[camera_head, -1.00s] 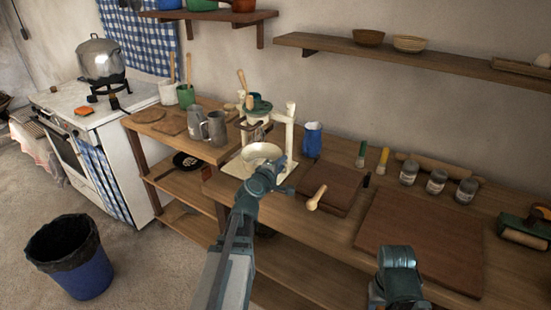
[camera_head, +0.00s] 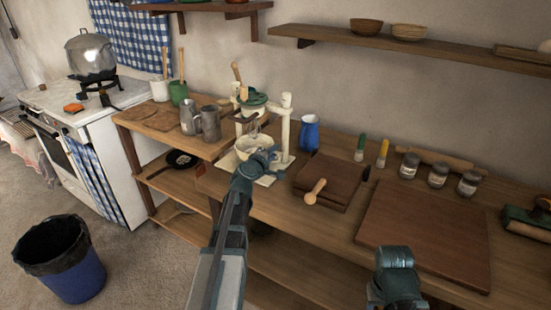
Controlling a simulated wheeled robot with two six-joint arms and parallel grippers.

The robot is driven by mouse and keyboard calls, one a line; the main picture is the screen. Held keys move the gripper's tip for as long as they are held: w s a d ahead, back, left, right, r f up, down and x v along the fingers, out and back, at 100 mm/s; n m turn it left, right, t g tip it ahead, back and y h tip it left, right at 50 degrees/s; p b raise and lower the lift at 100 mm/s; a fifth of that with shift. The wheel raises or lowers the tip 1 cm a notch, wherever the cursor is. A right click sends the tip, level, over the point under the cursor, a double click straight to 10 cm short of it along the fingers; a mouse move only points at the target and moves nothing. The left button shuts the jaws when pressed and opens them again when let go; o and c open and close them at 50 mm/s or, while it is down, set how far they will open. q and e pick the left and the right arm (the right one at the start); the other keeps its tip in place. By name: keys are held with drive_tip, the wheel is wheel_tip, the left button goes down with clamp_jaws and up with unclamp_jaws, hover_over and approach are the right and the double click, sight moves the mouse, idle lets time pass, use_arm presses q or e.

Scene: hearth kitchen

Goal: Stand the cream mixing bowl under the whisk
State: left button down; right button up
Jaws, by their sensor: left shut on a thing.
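The cream mixing bowl (camera_head: 246,146) is in the head view, on or just above the pale base of the cream mixer stand (camera_head: 285,130) with its green top. My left gripper (camera_head: 268,155) is shut on the bowl's near right side. The whisk (camera_head: 253,129) shows dimly over the bowl, below the green head. My gripper and wrist hide the bowl's near side, so I cannot tell whether its foot touches the base. My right gripper (camera_head: 395,262) is low at the right, over the counter's front edge; its fingers cannot be made out.
Two grey metal jugs (camera_head: 210,122) stand left of the mixer, and a blue mug (camera_head: 310,132) stands to its right. A brown board (camera_head: 328,180) with a wooden-handled tool (camera_head: 315,192) lies right of my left gripper. A larger board (camera_head: 425,230) covers the right counter.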

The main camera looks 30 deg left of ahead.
use_arm(q)
drive_tip(key=shift+f, duration=0.2)
drive_tip(key=c, duration=0.9)
unclamp_jaws()
drive_tip(key=shift+o, duration=0.2)
drive_tip(key=shift+r+p, duration=0.25)
drive_tip(key=shift+p, duration=0.05)
drive_tip(key=s, duration=0.4)
drive_tip(key=s+r+p, duration=0.1)
drive_tip(key=s, duration=0.3)
drive_tip(key=s+r+p, duration=0.1)
drive_tip(key=s, duration=0.3)
drive_tip(key=shift+d, duration=0.35)
